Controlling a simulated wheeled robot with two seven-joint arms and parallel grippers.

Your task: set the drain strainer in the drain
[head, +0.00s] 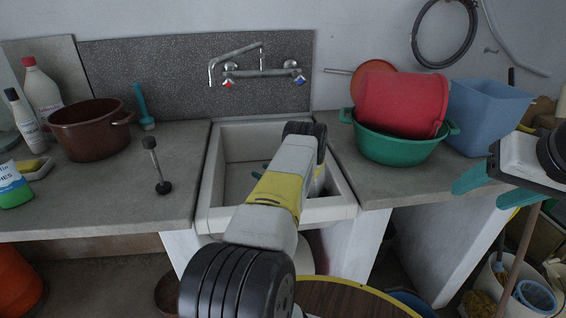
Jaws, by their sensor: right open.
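The stone sink (205,205) is set in the middle of the counter. Its drain does not show; my arm covers much of the basin. An upright thin-stemmed piece with a dark round base (163,187) and a knob on top stands on the counter left of the sink; it may be the drain strainer, but I cannot be sure. My right gripper (484,189) is open and empty at the right, above the right counter's front edge.
A brown pot (90,130), teal brush (144,108) and bottles (41,92) stand on the left counter. A green basin (395,148) with a red tub (400,103) and a blue bin (486,115) fill the right counter. The tap (235,70) overhangs the sink.

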